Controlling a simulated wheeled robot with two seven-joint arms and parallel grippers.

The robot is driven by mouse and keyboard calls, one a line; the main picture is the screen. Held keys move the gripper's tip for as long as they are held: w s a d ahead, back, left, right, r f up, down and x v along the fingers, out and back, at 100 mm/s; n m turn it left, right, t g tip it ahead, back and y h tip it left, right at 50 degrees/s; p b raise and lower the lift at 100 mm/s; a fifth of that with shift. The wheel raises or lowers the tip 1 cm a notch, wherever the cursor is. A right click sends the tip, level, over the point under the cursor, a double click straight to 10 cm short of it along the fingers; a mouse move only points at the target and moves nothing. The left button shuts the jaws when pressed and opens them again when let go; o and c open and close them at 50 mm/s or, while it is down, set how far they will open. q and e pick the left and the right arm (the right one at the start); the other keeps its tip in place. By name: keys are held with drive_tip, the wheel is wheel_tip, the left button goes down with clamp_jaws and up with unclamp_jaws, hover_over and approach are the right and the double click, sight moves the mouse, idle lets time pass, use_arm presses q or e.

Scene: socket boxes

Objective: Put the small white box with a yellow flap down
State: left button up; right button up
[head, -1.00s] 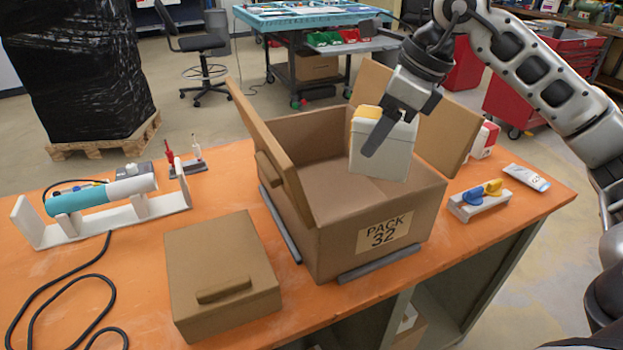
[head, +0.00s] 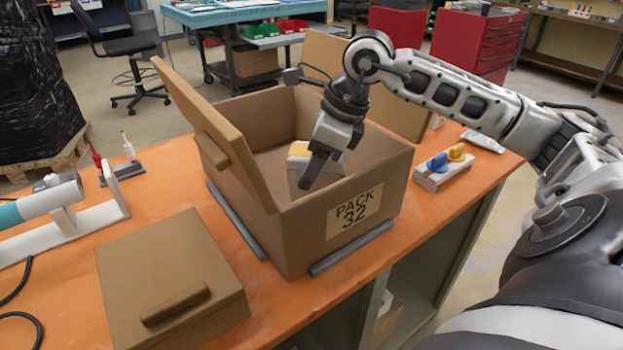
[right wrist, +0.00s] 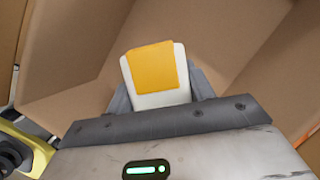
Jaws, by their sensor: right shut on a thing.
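The small white box with a yellow flap (head: 299,163) is inside the open brown carton marked PACK 32 (head: 300,242). My right gripper (head: 318,170) is shut on it, with a dark finger across its near side. In the right wrist view the white box (right wrist: 158,98) sits between the fingers, yellow flap facing the camera, with carton walls around it. The box's lower part is hidden behind the carton's front wall, so I cannot tell whether it touches the carton floor. My left gripper is not in view.
The carton's left flap (head: 215,135) stands up, tilted outward, and another flap (head: 385,100) rises behind the arm. A closed brown box (head: 172,275) lies at front left. A holder with blue and yellow pieces (head: 442,167) and a tube (head: 483,142) are on the right.

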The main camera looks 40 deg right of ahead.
drive_tip(key=shift+f, duration=1.45)
drive_tip(key=shift+f, duration=0.2)
drive_tip(key=o, duration=1.3)
drive_tip(key=shift+c, duration=0.2)
drive_tip(key=shift+r, duration=0.15)
drive_tip(key=b+v, duration=0.1)
drive_tip(key=v, duration=1.1)
